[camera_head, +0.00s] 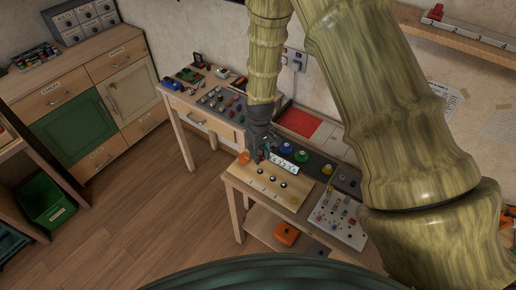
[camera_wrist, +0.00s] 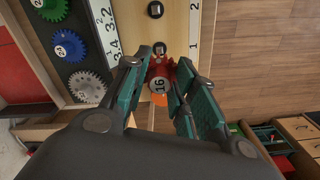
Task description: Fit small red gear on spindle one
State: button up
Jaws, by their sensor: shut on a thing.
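My gripper (camera_wrist: 165,75) is shut on the small red gear (camera_wrist: 158,72), which carries a round tag reading 16. The gear sits between the two teal fingers in the wrist view. The light wooden board (camera_wrist: 176,28) lies beyond it, with dark spindles. The spindle beside the printed 1 (camera_wrist: 160,48) shows just past the gear, and the spindle beside the 2 (camera_wrist: 155,9) is farther up the picture. I cannot tell the gear's height over the board. In the head view my gripper (camera_head: 260,152) is at the board's (camera_head: 263,187) upper left end; the gear is mostly hidden there.
A dark strip holds a green gear (camera_wrist: 50,8), a blue gear (camera_wrist: 68,46) and a grey gear (camera_wrist: 87,86) beside the board. An orange round thing (camera_head: 243,157) lies near my gripper. A panel with small parts (camera_head: 338,218) stands right of the board.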

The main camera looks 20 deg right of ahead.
jog(key=b, duration=0.3)
send_over(260, 170)
jog(key=shift+d+f, duration=0.1)
jog(key=shift+f, duration=2.55)
jog(key=shift+f+b, duration=0.4)
jog(key=shift+f, duration=1.05)
dwell(1.4)
jog(key=o, duration=1.2)
jog(key=shift+r, duration=0.1)
jog(key=shift+r+p, duration=2.15)
jog(key=shift+r, duration=1.3)
